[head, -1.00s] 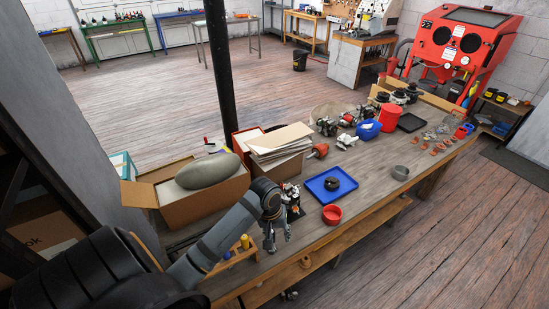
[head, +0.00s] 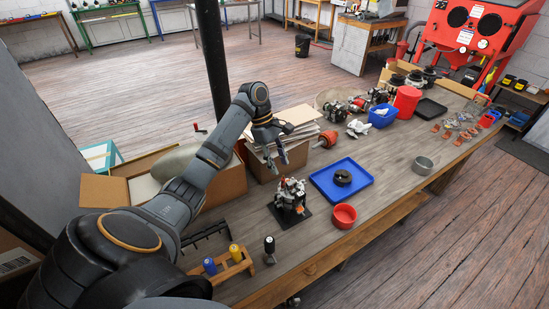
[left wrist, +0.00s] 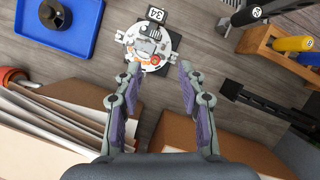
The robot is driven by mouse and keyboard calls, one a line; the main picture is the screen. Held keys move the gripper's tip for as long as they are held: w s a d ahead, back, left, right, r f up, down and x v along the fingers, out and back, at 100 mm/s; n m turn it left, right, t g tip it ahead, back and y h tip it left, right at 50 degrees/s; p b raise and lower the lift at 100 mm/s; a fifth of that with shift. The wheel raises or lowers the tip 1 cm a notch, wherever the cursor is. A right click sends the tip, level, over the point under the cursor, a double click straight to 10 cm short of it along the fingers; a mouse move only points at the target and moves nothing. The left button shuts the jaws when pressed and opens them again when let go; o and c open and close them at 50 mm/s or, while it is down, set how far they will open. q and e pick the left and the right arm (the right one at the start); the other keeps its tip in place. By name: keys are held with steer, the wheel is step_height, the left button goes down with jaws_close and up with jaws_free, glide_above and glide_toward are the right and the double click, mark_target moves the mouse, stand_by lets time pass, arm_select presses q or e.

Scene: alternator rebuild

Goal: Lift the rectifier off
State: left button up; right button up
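The alternator assembly (head: 291,192) stands on a small dark base on the bench, left of the blue tray. In the left wrist view its round pale face (left wrist: 148,46) lies just beyond the fingertips, with an orange part and a numbered tag. I cannot clearly tell the rectifier apart from the parts around it. My left gripper (head: 273,159) hangs above and behind the assembly, beside the paper-filled box. Its two fingers (left wrist: 160,71) are spread and nothing is between them. My right gripper does not show.
A blue tray (head: 321,190) with a dark ring (head: 343,177) and a red bowl (head: 344,216) stand right of the assembly. A wooden rack (head: 229,268) holds blue and yellow handles; a black-handled tool (head: 269,250) stands beside it. A box of papers (head: 263,168) is close behind.

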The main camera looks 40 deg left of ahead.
arm_select(q)
steer(key=f+b, duration=0.1)
steer(key=f, duration=0.1)
steer(key=w+f+b, duration=0.1)
steer(key=f, duration=0.2)
steer(key=shift+w+d+f, duration=0.1)
steer(key=shift+d+f, duration=0.05)
steer(key=shift+d, duration=0.05)
steer(key=shift+d+f+p, duration=0.3)
steer(key=shift+d+f, duration=0.05)
steer(key=shift+d, duration=0.25)
steer(key=shift+s+d+f, duration=0.1)
steer(key=shift+s+d, duration=0.05)
steer(key=shift+s, duration=0.1)
steer(key=shift+w+f, duration=0.1)
steer(key=shift+f, duration=0.1)
steer(key=shift+c, duration=0.8)
steer(key=c, duration=0.5)
jaws_close()
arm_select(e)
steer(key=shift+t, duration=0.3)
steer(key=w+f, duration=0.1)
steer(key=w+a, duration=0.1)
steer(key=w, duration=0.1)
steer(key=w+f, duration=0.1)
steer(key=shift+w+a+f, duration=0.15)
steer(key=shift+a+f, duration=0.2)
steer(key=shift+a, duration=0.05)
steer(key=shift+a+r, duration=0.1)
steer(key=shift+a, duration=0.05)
